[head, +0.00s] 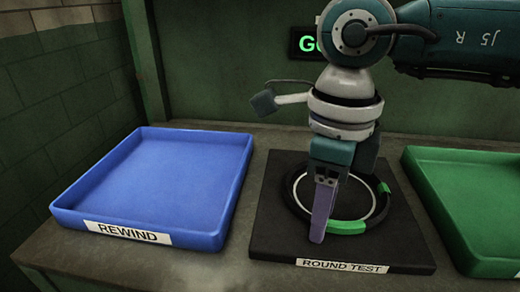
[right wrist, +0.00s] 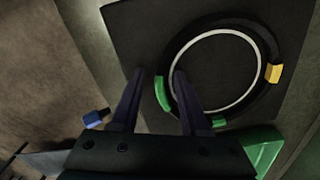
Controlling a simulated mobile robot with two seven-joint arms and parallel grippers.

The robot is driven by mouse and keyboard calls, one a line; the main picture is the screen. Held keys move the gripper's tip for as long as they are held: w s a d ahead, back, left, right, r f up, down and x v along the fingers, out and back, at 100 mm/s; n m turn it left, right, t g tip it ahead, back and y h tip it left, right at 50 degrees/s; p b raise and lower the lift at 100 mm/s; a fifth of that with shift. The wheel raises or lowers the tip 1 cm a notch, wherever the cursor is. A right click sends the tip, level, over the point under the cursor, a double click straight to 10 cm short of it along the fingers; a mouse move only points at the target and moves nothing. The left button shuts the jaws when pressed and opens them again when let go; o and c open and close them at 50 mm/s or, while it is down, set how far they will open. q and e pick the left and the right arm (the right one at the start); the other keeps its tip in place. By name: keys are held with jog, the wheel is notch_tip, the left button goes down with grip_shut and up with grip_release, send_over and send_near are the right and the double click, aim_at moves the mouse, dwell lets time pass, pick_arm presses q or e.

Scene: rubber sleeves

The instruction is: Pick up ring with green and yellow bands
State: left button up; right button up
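The black ring (head: 294,203) lies on a dark square pad labelled ROUND TEST (head: 270,228). In the head view it shows green bands at the front and right. In the right wrist view the ring (right wrist: 250,36) shows green bands at left and bottom and a yellow band (right wrist: 273,73) at right. My right gripper (right wrist: 159,72) is open, pointing down at the ring. In the wrist view its fingertips appear on either side of the rim at the left green band (right wrist: 161,94); their height above it is unclear. My left gripper is not in view.
A blue tray labelled REWIND (head: 78,218) stands left of the pad, looking empty. A green tray (head: 445,220) stands to the right, partly cut off. A wall with a lit green sign (head: 306,43) is behind. The bench strip in front of the blue tray is clear.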

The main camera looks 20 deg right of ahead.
grip_shut()
dwell(1.2)
